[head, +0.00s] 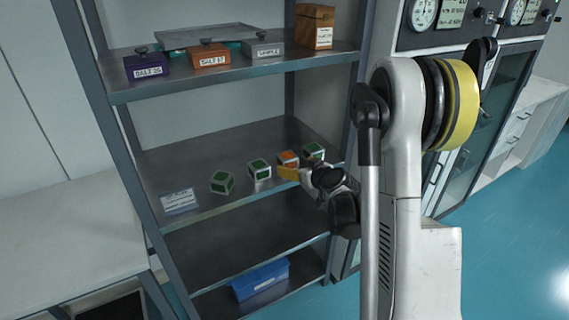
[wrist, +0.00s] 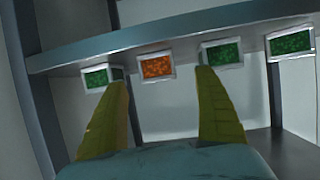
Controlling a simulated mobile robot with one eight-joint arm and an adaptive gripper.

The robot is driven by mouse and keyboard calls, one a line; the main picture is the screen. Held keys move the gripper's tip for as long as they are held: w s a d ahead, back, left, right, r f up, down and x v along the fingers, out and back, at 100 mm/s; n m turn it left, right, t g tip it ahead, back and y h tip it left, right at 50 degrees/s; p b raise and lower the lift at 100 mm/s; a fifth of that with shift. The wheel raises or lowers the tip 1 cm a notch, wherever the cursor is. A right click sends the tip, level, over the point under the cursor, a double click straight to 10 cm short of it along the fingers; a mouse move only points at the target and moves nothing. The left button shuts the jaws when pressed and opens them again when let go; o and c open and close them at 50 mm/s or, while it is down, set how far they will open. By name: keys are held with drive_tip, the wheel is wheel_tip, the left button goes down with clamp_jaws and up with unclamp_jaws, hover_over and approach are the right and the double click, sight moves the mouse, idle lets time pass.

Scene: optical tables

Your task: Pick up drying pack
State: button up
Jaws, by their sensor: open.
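Small white-edged packs stand in a row on the middle shelf. One has an orange face (head: 288,158); the others have green faces (head: 222,182), (head: 260,170), (head: 314,151). I cannot tell which of them the task means. My gripper (head: 289,174) is open, its yellow fingers just in front of the orange pack in the head view. In the wrist view the orange pack (wrist: 156,67) shows between the spread fingertips (wrist: 161,78). Green packs show behind the left fingertip (wrist: 97,76), behind the right fingertip (wrist: 222,53) and at far right (wrist: 291,42). Nothing is held.
A label card (head: 180,201) lies at the middle shelf's left front. The upper shelf holds a purple box (head: 146,66), an orange box (head: 209,56), a grey box (head: 262,48) and a wooden box (head: 314,26). A blue bin (head: 260,280) sits below. Rack posts flank the shelves.

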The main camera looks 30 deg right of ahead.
sight(291, 163)
drive_tip(key=b+x, duration=0.1)
drive_tip(key=x, duration=0.2)
drive_tip(key=b+x, duration=0.2)
drive_tip(key=x, duration=0.2)
drive_tip(key=shift+w+d+f, duration=0.25)
drive_tip(key=shift+w, duration=0.3)
drive_tip(key=shift+c, duration=0.2)
drive_tip(key=c, duration=1.3)
drive_tip(key=shift+r, duration=0.15)
